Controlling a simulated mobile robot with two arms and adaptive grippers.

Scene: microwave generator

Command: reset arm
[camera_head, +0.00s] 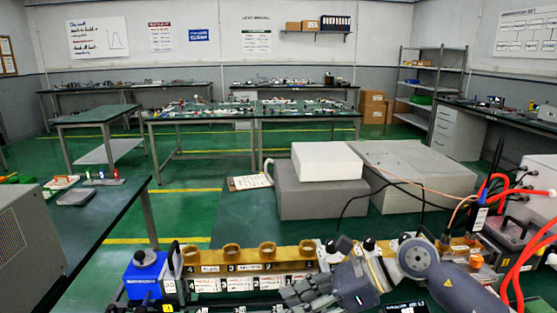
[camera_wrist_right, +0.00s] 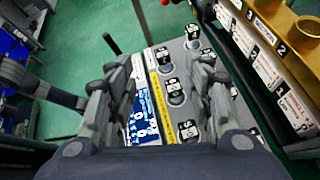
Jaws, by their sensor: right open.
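My right arm comes in from the right in the head view, and its grey gripper (camera_head: 305,291) is over the front edge of a labelled bench apparatus. In the right wrist view the gripper (camera_wrist_right: 160,82) is open, with its two fingers wide apart and nothing between them. Beyond the fingers is a grey panel (camera_wrist_right: 187,70) with several black-labelled knobs. I cannot tell whether the fingers touch it. My left gripper is not in view.
A gold rail (camera_head: 222,268) with several round holders runs along the apparatus behind my right gripper. A blue box (camera_head: 145,273) stands at its left end. Large grey blocks (camera_head: 420,167) stand behind. Red tubes (camera_head: 526,262) and cables hang at the right.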

